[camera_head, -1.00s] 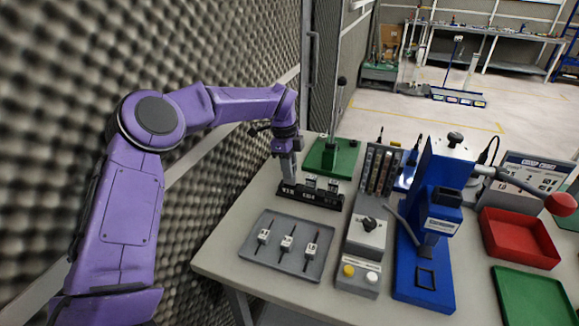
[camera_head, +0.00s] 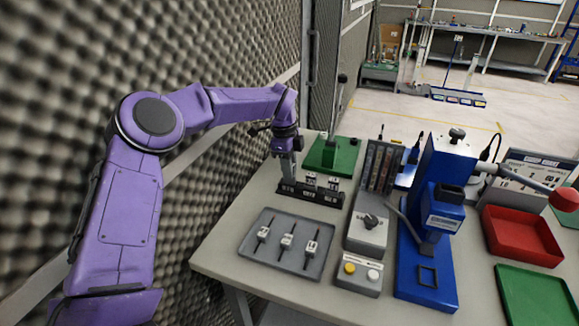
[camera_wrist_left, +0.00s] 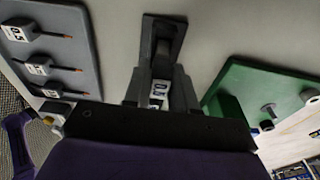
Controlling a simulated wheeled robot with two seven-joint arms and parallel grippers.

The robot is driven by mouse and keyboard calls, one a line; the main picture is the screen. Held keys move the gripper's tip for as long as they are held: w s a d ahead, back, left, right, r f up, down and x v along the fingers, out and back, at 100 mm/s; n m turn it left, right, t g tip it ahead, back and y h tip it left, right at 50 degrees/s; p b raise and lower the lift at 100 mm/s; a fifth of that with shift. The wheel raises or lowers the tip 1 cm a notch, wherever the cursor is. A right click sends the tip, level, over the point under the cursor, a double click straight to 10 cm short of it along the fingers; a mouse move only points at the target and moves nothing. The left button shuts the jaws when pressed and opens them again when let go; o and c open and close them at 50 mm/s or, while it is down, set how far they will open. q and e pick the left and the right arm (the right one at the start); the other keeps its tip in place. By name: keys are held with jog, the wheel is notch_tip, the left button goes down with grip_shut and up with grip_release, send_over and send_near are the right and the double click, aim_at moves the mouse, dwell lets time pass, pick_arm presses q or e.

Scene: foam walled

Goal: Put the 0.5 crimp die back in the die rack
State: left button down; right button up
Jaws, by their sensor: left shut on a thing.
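The black die rack (camera_head: 316,196) stands on the table behind the grey tray, with pale labels on its front. Two dies stand in it, one near the middle (camera_head: 311,179) and one to its right (camera_head: 334,184). My left gripper (camera_head: 288,176) points down at the rack's left end. It is shut on the 0.5 crimp die, which the fingers hide in the head view. In the left wrist view a small labelled piece of the die (camera_wrist_left: 159,90) shows between the fingers; its number is unclear. I cannot tell whether the die is fully seated. My right gripper is not in view.
The grey tray (camera_head: 252,256) holds three labelled pieces. A green plate (camera_head: 343,161) lies behind the rack. A grey control box (camera_head: 366,235) and a blue press (camera_head: 428,255) stand to the right, then a red bin (camera_head: 520,250). A foam wall (camera_head: 50,130) is at left.

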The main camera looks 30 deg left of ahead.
pick_arm(q)
jog(key=shift+f+b, duration=0.7)
jog(key=shift+f, duration=0.2)
jog(key=c, duration=0.8)
grip_release()
jog(key=shift+c, duration=0.2)
jog(key=shift+r, duration=0.1)
jog(key=r, duration=0.7)
jog(key=a+r, duration=0.1)
jog(key=r, duration=0.2)
jog(key=shift+s+a+r, duration=0.1)
jog(key=shift+s+r, duration=0.05)
jog(key=shift+r, duration=0.05)
